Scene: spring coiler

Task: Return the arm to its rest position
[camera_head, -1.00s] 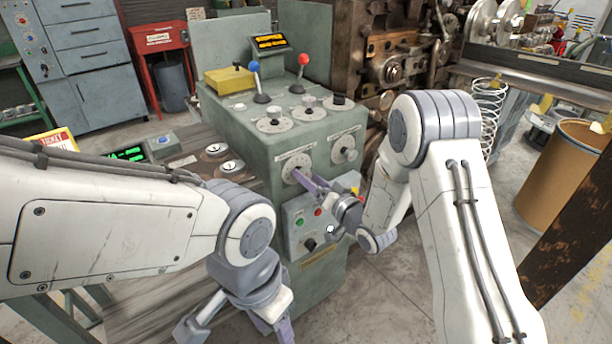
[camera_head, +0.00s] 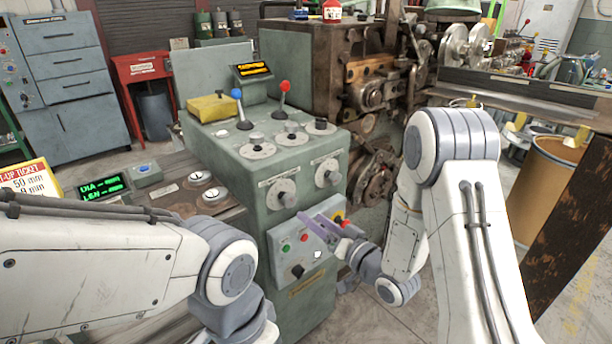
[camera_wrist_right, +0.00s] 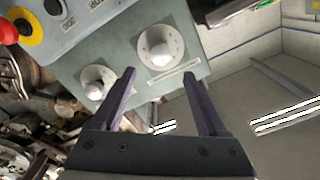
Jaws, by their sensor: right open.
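My right gripper (camera_head: 318,226) is in front of the coiler's lower button panel (camera_head: 297,252) in the head view. In the right wrist view its two purple fingers (camera_wrist_right: 158,90) stand apart with nothing between them. Two white dials (camera_wrist_right: 160,47) show beyond the fingertips, and no contact with them is visible. My left arm comes in from the left in the head view. Its gripper is cut off below the bottom edge, so its fingers do not show.
The green coiler cabinet (camera_head: 258,215) stands close by my right gripper. It carries a blue-knobbed lever (camera_head: 238,103), a red-knobbed lever (camera_head: 283,95) and several dials. A tan drum (camera_head: 545,190) stands at the right. Open floor (camera_head: 365,315) lies below my right gripper.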

